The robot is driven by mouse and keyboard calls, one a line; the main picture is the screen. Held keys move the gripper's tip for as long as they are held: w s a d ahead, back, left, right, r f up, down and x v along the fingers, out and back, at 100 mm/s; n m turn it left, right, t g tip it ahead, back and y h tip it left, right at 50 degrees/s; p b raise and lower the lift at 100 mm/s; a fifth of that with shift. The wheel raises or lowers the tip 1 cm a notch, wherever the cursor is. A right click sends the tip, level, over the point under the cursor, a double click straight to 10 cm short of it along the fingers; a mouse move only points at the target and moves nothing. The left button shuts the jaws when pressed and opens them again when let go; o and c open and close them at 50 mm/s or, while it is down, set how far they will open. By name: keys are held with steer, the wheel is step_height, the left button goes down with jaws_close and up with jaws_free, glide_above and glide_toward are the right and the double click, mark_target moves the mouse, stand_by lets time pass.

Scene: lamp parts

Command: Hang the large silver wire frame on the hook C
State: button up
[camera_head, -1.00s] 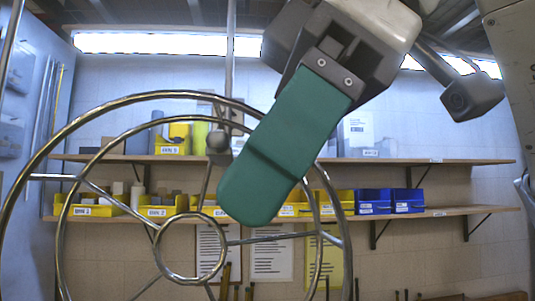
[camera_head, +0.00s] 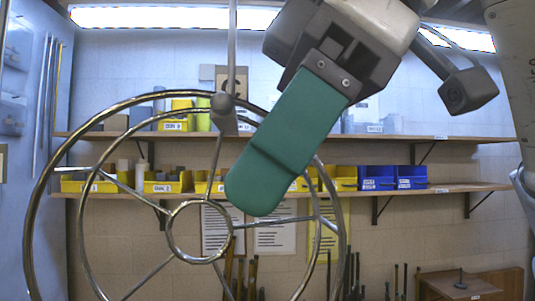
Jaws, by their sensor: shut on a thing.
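The large silver wire frame (camera_head: 37,188) has two big rings joined by spokes to a small middle ring (camera_head: 168,232). It fills the left and middle of the view. My gripper (camera_head: 262,180), with a green finger, is shut on the frame's right side; the finger covers the gripped part. A grey vertical rod with a rounded knob (camera_head: 223,103) hangs from above and looks like the hook. The knob overlaps the frame's upper rim in the picture; I cannot tell whether they touch.
Two wall shelves (camera_head: 460,138) stand behind, with yellow bins (camera_head: 165,183) and blue bins (camera_head: 377,178). Papers (camera_head: 274,238) hang below them. A grey cabinet (camera_head: 30,110) is at the left. A small brown table (camera_head: 455,285) stands at the lower right.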

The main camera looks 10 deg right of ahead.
steer(key=o, duration=1.5)
steer(key=shift+o, duration=0.2)
